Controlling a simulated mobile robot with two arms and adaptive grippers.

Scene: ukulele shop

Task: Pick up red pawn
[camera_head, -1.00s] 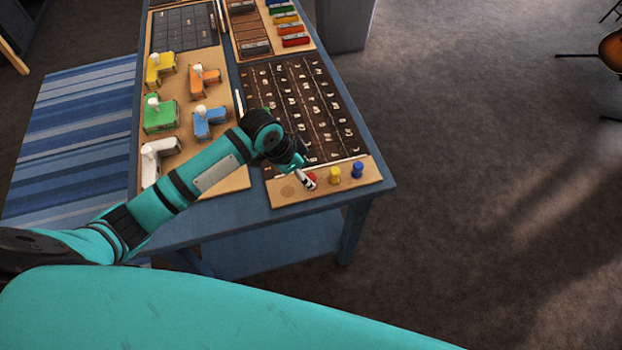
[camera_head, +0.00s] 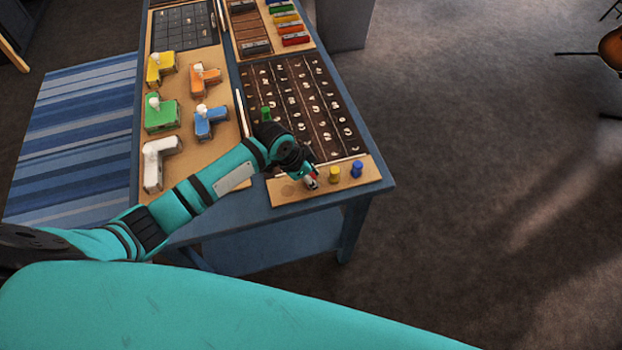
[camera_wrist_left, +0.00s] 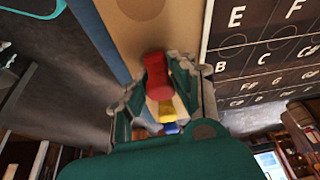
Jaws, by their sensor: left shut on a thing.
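The red pawn (camera_wrist_left: 157,75) shows in the wrist view between the two fingers of my left gripper (camera_head: 312,182). The gripper is shut on it, at the wooden strip (camera_head: 290,194) along the near end of the lettered board. In the head view the gripper mostly hides the red pawn. The yellow pawn (camera_head: 334,174) and the blue pawn (camera_head: 356,170) stand on the strip to the right of the gripper. In the wrist view the yellow pawn (camera_wrist_left: 166,108) and the blue pawn (camera_wrist_left: 171,127) line up beyond the red one. My right gripper is not in view.
A green pawn (camera_head: 266,114) stands on the dark lettered board (camera_head: 320,120). To its left, a wooden board holds yellow, orange, green, blue and white blocks (camera_head: 162,115). Coloured bars (camera_head: 290,30) lie at the far end of the blue table (camera_head: 230,220). The floor at right is open.

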